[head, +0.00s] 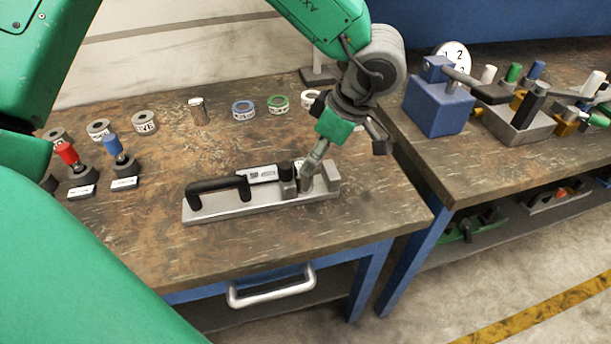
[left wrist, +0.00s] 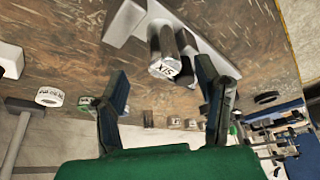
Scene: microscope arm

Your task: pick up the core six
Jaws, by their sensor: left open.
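The core six is a grey metal cylinder (left wrist: 165,55) with an upside-down "SIX" label on its end in the left wrist view. It sits at a grey metal fixture (head: 215,208) with a black handle, on the wooden bench. In the head view the core is largely hidden by my finger and a dark post of the fixture. My left gripper (head: 346,162) is open above the fixture's right end. In the left wrist view its two fingers (left wrist: 162,85) stand either side of the core, apart from it. My right gripper is not in view.
Several labelled rings, including a blue one (head: 243,108) and a green one (head: 278,103), lie along the bench's back. Red (head: 67,153) and blue (head: 113,146) handled tools stand left. A blue block (head: 438,108) stands on the right bench.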

